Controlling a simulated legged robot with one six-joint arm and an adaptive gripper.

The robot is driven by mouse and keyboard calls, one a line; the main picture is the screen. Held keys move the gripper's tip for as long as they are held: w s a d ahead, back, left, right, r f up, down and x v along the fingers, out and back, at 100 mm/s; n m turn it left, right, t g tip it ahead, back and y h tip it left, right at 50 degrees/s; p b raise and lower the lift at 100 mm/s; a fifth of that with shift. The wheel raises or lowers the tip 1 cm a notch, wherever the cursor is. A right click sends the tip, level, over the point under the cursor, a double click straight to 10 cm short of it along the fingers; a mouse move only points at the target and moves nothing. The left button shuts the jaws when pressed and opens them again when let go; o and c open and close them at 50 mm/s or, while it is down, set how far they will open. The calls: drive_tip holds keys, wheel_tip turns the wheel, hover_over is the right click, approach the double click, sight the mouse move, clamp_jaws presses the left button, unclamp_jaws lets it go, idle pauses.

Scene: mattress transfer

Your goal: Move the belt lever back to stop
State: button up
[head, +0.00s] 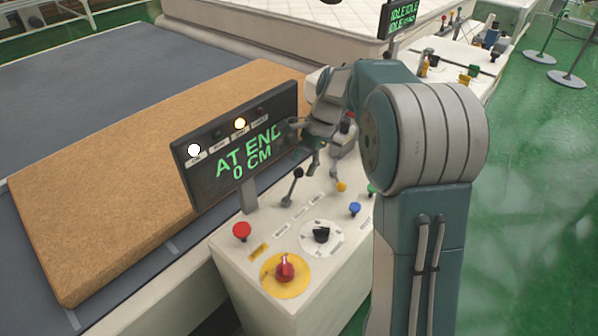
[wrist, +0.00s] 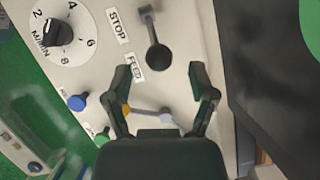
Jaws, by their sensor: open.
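The belt lever (wrist: 156,54) has a black ball knob and a thin stem. In the wrist view its knob is beside the FEED label (wrist: 132,67), with the STOP label (wrist: 118,25) further up. In the head view the lever (head: 298,174) stands on the white console, leaning to the right. My gripper (wrist: 160,82) is open and empty. Its two fingers point toward the knob, which lies ahead of the gap between them and looks clear of both. In the head view my gripper (head: 322,166) is just right of the lever, above the console.
A display (head: 240,150) reads AT END 0 CM, left of my gripper. The console (head: 235,265) carries a red button (head: 242,231), a red-on-yellow knob (head: 285,270), a black dial (head: 321,235) and a blue button (head: 355,208). A brown mattress (head: 110,190) lies behind.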

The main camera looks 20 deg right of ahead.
sight(298, 172)
drive_tip(key=shift+x, duration=1.55)
clamp_jaws()
drive_tip(key=shift+r, duration=0.1)
drive_tip(key=shift+s+a+r+t+h, duration=0.2)
drive_tip(key=shift+s+a+t+h, duration=0.15)
drive_tip(key=shift+h, duration=0.25)
drive_tip(key=shift+s+a+r+t+h, duration=0.2)
drive_tip(key=shift+s+a+t+h, duration=0.05)
drive_tip(key=shift+a+t+h, duration=0.3)
drive_tip(key=shift+s+a+r+t+h, duration=0.25)
drive_tip(key=shift+a+t+h, duration=0.1)
drive_tip(key=shift+h, duration=0.3)
drive_tip(key=shift+s+a, duration=0.45)
drive_tip(key=shift+a, duration=0.2)
